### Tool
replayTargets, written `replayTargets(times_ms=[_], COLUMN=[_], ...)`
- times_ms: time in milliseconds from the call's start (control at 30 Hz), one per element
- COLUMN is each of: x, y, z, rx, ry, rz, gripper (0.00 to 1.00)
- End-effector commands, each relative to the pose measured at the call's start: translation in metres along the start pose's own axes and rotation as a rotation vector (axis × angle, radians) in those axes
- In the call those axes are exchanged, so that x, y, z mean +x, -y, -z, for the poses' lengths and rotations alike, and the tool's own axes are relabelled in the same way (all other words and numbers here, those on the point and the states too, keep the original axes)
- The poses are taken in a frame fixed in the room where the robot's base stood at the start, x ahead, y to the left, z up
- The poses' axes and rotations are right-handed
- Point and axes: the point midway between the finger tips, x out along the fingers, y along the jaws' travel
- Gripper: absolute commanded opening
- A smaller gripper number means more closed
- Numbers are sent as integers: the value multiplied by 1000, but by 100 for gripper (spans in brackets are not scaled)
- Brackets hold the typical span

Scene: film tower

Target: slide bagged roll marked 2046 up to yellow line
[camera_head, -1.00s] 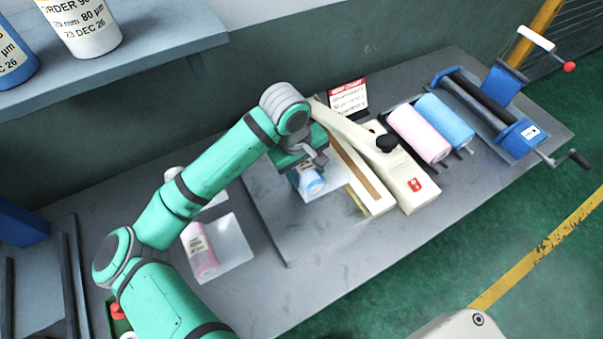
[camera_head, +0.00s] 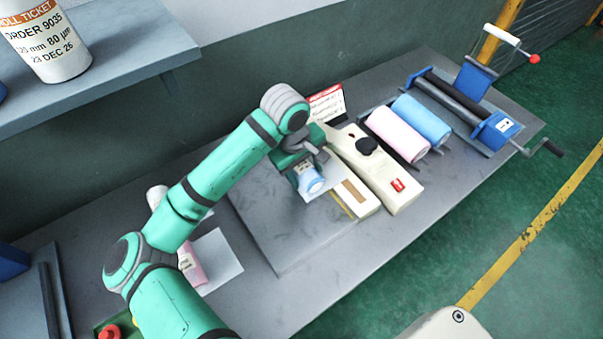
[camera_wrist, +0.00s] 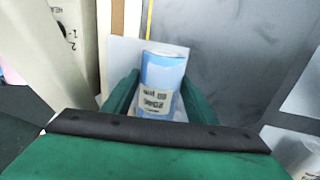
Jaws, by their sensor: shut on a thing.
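My gripper (camera_head: 305,178) is shut on a blue roll (camera_head: 312,182) in a clear bag, low over the grey board. The blue roll also shows in the wrist view (camera_wrist: 162,72) between the green fingers (camera_wrist: 160,92). Its pale label carries dark print that I cannot read for certain. The bag's flat sheet (camera_wrist: 125,62) extends past the roll toward the cream sealer (camera_head: 378,170). The yellow line (camera_head: 341,205) runs along the sealer's near edge and shows in the wrist view (camera_wrist: 149,20). The roll is beside this line; the bag partly hides it.
A bagged pink roll (camera_head: 193,268) lies at lower left on the bench (camera_head: 262,300). A red-headed sign (camera_head: 326,103) stands behind. The board's front is clear.

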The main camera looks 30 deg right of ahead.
Motion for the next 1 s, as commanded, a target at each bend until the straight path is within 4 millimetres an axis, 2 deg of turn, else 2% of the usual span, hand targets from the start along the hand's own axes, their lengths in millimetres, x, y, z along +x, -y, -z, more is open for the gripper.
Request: replayTargets(times_ms=[767, 800, 867, 1000], x=[1, 1, 0, 0], y=[-2, -2, -2, -2], z=[6, 6, 6, 6], rx=[0, 0, 0, 0], ry=[0, 0, 0, 0], rz=[-1, -1, 0, 0], gripper=[21, 59, 73, 74])
